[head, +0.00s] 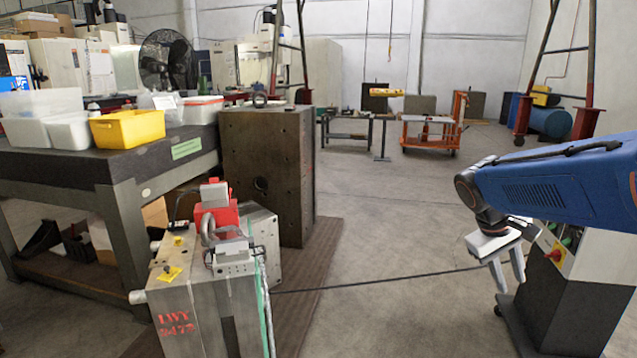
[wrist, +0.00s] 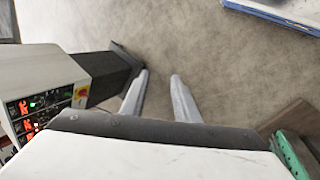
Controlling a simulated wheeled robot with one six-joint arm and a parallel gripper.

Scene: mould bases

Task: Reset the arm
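My gripper (head: 508,272) hangs from the blue arm at the right of the head view, its two grey fingers pointing down. In the wrist view the fingers (wrist: 158,92) stand apart with bare floor between them, so it is open and empty. It is in the air beside a control cabinet (head: 562,285), apart from the mould bases. A grey mould base (head: 185,305) marked in red stands at the lower left of the head view, with connectors and a red part on top. A larger dark mould block (head: 265,175) stands behind it.
A table (head: 95,172) with a yellow bin (head: 127,129) and white tubs is at the left. The cabinet also shows close to the fingers in the wrist view (wrist: 45,88). A dark cable crosses the floor. Open floor lies in the middle; an orange cart (head: 430,135) stands further back.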

